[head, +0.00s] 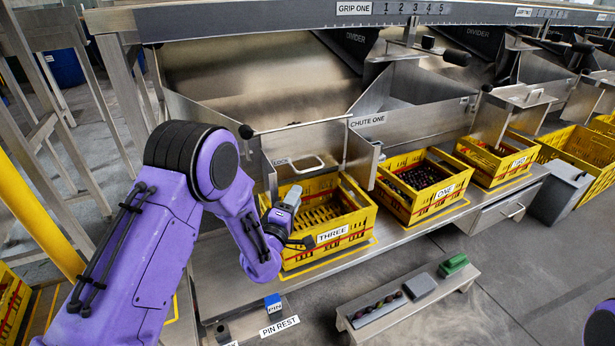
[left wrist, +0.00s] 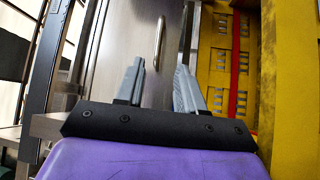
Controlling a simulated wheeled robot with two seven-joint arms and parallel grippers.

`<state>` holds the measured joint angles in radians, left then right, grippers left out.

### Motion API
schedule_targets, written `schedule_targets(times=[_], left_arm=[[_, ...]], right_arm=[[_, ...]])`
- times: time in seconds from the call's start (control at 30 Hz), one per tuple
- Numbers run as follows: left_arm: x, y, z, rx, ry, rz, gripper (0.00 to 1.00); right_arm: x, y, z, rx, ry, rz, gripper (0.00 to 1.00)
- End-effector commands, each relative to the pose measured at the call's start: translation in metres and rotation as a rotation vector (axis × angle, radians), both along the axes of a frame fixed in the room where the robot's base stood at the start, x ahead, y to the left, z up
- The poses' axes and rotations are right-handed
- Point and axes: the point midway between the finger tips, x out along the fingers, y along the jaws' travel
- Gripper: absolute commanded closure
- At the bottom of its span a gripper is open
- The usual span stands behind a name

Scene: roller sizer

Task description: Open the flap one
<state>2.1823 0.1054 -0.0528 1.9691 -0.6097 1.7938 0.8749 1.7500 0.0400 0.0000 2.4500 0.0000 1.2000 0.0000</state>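The flap at chute one (head: 325,142) is an upright metal plate with a pale bar handle (head: 306,166), standing above the back of the yellow crate marked THREE (head: 333,234). A bar with a black knob (head: 246,131) runs along its top. My left gripper (head: 288,198) is just in front of and below the handle, at the crate's left side. In the left wrist view the gripper (left wrist: 160,85) has its two grey fingers apart with nothing between them. The handle (left wrist: 160,42) shows beyond the fingertips, apart from them. My right gripper is out of view.
Yellow crates ONE (head: 425,205) and TWO (head: 500,175) stand right of crate THREE on the metal shelf. A low bench (head: 408,300) carries small items and a green block (head: 453,265). A blue pin block (head: 273,303) stands at the front. Grey floor lies beyond.

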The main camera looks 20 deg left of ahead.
Motion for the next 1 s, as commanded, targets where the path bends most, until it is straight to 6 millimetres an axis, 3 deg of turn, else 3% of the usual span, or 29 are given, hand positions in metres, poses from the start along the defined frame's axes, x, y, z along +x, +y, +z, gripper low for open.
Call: schedule_targets(times=[0.5, 0.87, 1.0], left_arm=[[0.093, 0.007, 0.012, -0.003, -0.007, 0.002, 0.62], [0.103, 0.008, 0.014, -0.003, -0.003, 0.001, 0.62], [0.103, 0.008, 0.014, -0.003, -0.003, 0.001, 1.0]], right_arm=[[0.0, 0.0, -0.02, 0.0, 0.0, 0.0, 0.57], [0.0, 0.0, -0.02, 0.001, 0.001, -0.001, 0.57], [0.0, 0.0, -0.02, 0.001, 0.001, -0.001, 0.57]])
